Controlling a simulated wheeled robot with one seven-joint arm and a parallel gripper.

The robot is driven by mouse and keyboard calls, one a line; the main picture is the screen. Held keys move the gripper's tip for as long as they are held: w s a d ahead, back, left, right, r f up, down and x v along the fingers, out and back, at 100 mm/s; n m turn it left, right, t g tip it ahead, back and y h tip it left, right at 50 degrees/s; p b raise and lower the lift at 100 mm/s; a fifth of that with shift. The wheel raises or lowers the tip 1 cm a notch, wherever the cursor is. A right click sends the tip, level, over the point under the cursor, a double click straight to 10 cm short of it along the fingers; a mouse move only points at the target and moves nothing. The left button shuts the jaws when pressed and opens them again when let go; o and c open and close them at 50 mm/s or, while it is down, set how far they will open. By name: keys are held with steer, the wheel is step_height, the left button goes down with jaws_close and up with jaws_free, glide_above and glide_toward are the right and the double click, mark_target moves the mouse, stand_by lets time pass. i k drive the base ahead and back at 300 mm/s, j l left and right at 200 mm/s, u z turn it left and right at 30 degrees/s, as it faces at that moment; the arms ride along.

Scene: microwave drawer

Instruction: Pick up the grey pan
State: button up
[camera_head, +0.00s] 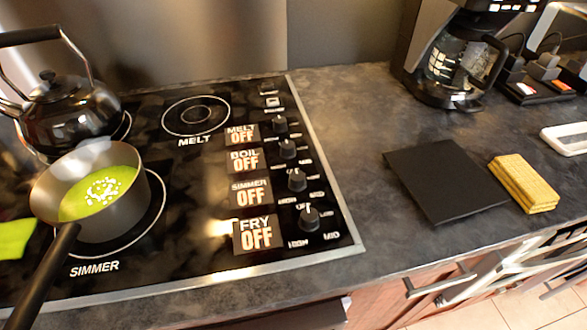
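The grey pan (130,210) stands upright on the front left burner of the black stovetop, the one labelled SIMMER. It holds a green liquid with white bits on top. Its long black handle (46,275) points toward the front left, over the stove's front edge and out of the bottom of the picture. My gripper does not show in the head view.
A black kettle (70,118) stands right behind the pan. Stove knobs (297,180) line the stove's right side. A coffee maker (452,62), a dark square mat (440,180) and a yellow sponge-like block (523,184) are on the right counter. A bright green item (14,238) lies at left.

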mark_target(64, 205)
steer(key=u, duration=1.25)
